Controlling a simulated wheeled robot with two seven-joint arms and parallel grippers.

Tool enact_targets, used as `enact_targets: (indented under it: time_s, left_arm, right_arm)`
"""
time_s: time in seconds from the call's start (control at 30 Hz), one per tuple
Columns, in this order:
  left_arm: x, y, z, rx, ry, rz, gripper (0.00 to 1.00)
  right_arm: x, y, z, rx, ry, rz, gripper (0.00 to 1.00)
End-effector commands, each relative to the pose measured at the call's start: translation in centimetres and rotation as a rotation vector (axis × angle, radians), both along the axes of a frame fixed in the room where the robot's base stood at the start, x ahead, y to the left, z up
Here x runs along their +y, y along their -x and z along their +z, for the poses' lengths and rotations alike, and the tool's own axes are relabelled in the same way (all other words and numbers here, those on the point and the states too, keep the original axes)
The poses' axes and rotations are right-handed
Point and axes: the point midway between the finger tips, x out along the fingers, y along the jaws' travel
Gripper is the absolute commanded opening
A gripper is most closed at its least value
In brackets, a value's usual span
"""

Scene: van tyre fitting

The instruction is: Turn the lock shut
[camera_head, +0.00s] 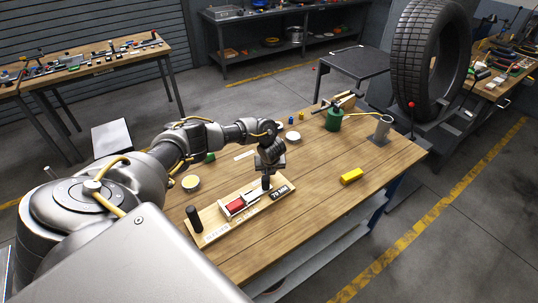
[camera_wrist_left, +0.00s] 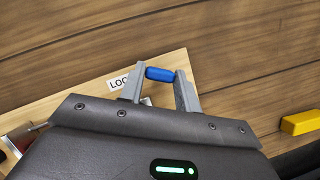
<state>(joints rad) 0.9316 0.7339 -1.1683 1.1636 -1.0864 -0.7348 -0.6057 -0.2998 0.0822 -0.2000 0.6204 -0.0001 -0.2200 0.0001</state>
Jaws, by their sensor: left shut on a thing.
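A wooden board (camera_head: 208,217) lies on the workbench, with a red block (camera_head: 235,205) and a black upright peg (camera_head: 194,219) on it. My left gripper (camera_head: 267,183) is over the board's right part, pointing down. In the left wrist view, its two grey fingers (camera_wrist_left: 161,76) are shut on a small blue piece (camera_wrist_left: 160,74), which spans the gap between them. The lock's body is hidden below the gripper. My right gripper is not in view.
A yellow block (camera_head: 351,176) lies on the workbench (camera_head: 310,200) to the right of the board. A tyre (camera_head: 421,55) stands behind. The bench's right front is clear.

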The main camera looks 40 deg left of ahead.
Motion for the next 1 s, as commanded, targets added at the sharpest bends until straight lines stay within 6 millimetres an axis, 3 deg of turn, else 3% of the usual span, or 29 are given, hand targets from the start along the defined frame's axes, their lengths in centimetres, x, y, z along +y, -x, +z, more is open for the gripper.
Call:
enact_targets:
  time_s: [0.1,0.5,1.0]
  left_arm:
    - [-0.2,-0.1,0.3,0.002,0.001,0.108,0.10]
    - [-0.2,-0.2,0.1,0.001,0.002,0.410,0.10]
    - [-0.1,-0.3,0.0,0.001,0.000,0.545,0.10]
  right_arm:
    - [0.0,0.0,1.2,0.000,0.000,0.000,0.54]
    - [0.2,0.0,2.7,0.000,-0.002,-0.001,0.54]
    - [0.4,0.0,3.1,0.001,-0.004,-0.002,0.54]
